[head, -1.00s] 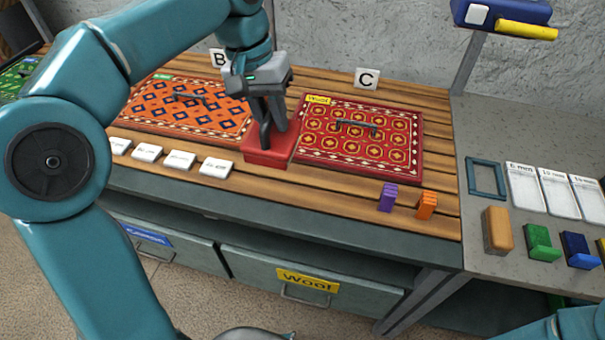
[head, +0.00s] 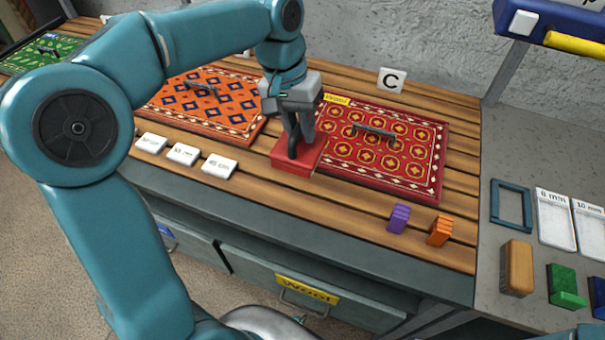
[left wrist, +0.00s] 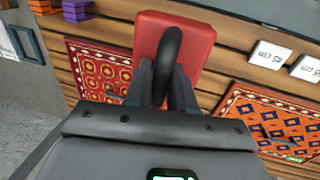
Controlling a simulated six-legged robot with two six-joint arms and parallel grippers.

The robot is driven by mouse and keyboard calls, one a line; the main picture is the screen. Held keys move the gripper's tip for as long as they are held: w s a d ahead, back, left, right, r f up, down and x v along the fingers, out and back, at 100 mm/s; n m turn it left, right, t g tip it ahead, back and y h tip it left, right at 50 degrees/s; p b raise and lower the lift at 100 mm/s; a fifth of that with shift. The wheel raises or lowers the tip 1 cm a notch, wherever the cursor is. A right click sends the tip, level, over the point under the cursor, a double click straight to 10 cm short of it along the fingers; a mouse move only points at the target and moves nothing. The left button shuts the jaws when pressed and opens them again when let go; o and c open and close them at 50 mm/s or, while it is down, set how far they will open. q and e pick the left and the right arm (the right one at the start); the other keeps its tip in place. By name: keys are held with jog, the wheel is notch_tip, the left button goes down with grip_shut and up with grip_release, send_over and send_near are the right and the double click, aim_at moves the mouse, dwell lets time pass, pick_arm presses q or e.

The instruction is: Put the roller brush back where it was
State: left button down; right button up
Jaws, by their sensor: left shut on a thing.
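My left gripper (head: 299,135) is shut on the black handle of a red block-shaped tool (head: 290,166). The tool is in the gap between the orange rug and the red rug, low over or on the slats; I cannot tell if it touches. In the left wrist view the gripper (left wrist: 168,85) closes around the black loop handle, over the red block (left wrist: 195,45). Whether this tool is the roller brush I cannot tell; its underside is hidden. A yellow cylinder (head: 575,43) sits under a blue unit at the top right. My right gripper is out of view.
The red rug (head: 425,185) and the orange rug (head: 165,100) lie on the slatted bench. White cards (head: 219,166), a purple block (head: 398,218) and an orange block (head: 440,231) stand along its front. A tan block (head: 517,268) and a teal frame (head: 511,205) are on the grey counter.

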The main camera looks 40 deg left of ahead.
pick_arm(q)
notch_tip(320, 180, down, 13)
jog(key=shift+s+a+f+b, duration=0.1)
jog(key=shift+s+b, duration=0.05)
jog(key=shift+b, duration=0.15)
